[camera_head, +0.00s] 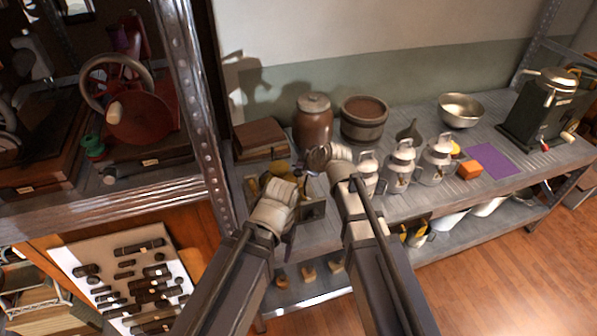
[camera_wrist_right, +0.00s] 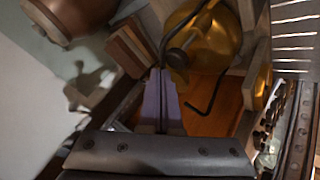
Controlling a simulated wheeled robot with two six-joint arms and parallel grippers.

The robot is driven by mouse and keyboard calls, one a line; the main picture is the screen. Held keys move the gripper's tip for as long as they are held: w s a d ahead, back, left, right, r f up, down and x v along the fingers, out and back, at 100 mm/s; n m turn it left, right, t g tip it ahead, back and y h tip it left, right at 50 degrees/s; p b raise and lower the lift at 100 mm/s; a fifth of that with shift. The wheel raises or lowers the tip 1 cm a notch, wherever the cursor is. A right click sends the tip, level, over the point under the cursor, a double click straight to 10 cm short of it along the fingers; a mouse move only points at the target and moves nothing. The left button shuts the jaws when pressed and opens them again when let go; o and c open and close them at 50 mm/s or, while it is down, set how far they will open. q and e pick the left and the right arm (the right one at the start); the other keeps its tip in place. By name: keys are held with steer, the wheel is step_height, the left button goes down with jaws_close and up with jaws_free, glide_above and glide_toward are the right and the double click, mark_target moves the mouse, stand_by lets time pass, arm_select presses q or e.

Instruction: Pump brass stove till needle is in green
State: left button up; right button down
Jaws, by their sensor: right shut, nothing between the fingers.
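The brass stove (camera_head: 268,180) stands at the left end of the shelf, largely hidden behind my arms. In the right wrist view its rounded brass tank (camera_wrist_right: 205,45) shows at the top, with a dark bent rod beside it. My right gripper (camera_wrist_right: 160,88) is shut and empty, its purple fingertips together close to the stove's dark parts; I cannot tell if they touch. In the head view it points left over the stove. My left gripper is at the stove's near side, its fingers hidden behind its own wrist. The gauge needle and green zone cannot be made out.
Books (camera_head: 258,138) lie behind the stove. A brown jar (camera_head: 313,120) and wooden tub (camera_head: 364,120) stand at the back. Several milk cans (camera_head: 436,162) stand to the right, with a metal bowl (camera_head: 460,111) beyond. A metal post (camera_head: 190,90) rises at the left.

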arm_select(q)
steer(key=shift+f+b, duration=0.35)
steer(key=shift+f, duration=0.05)
arm_select(e)
steer(key=shift+f, duration=0.45)
arm_select(q)
steer(key=shift+f, duration=0.1)
